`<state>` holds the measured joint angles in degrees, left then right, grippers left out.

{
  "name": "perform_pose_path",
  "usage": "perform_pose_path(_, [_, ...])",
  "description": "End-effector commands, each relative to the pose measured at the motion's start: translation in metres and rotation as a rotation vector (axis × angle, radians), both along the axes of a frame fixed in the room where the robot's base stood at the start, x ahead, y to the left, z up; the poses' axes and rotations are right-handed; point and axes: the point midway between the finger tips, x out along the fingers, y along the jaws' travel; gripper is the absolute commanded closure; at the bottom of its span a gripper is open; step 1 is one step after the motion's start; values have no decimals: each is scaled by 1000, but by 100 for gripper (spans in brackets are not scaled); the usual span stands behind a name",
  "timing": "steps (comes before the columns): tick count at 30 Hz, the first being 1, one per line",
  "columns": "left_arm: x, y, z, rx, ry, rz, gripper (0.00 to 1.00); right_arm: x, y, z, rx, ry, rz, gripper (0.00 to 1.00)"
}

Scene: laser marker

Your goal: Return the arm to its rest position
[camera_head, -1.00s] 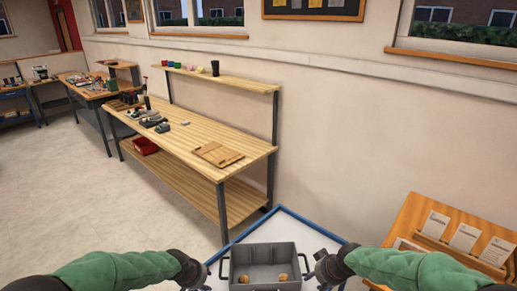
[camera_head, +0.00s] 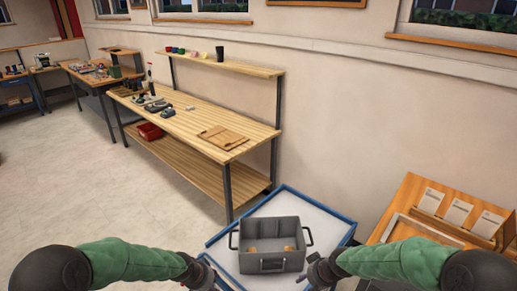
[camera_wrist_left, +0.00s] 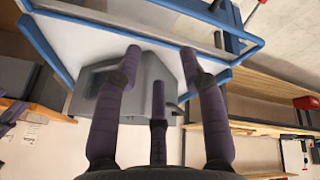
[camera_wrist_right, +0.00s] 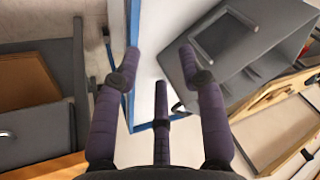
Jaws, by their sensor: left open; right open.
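My left arm with its green sleeve comes in from the left, and its gripper (camera_head: 203,276) is beside the left side of a grey bin. My right arm comes in from the right, and its gripper (camera_head: 318,274) is beside the bin's right side. The grey bin (camera_head: 272,264) has two side handles and stands on a white, blue-edged surface (camera_head: 225,256). The left wrist view shows open, empty purple fingers (camera_wrist_left: 160,60) in front of the bin (camera_wrist_left: 145,75). The right wrist view shows open, empty fingers (camera_wrist_right: 160,60) with the bin (camera_wrist_right: 245,50) at right.
A wooden workbench (camera_head: 195,124) with a wooden board (camera_head: 222,138) stands beyond the blue-edged surface. A wooden stand (camera_head: 420,205) with cards is at the right. Small brown items lie in the bin. Open floor (camera_head: 90,185) is at the left.

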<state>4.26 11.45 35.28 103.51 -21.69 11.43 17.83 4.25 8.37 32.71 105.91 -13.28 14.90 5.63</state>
Motion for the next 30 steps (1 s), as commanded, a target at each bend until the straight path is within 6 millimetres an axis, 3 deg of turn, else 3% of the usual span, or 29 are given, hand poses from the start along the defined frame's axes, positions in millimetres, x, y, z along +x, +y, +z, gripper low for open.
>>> perform_pose_path(8, [-49, -24, -60, -67, 94, -4, 59, -43, 23, -68, 55, 95, -17, 59])
perform_pose_path(18, [-146, -51, -133, -129, 234, 32, 59, -138, 52, -155, 113, 243, -81, 59])
perform_pose_path(24, [-196, -58, -156, -129, 298, 55, 59, -189, 62, -183, 121, 310, -117, 59])
perform_pose_path(30, [-218, -59, -163, -124, 324, 63, 59, -211, 65, -191, 119, 335, -131, 59])
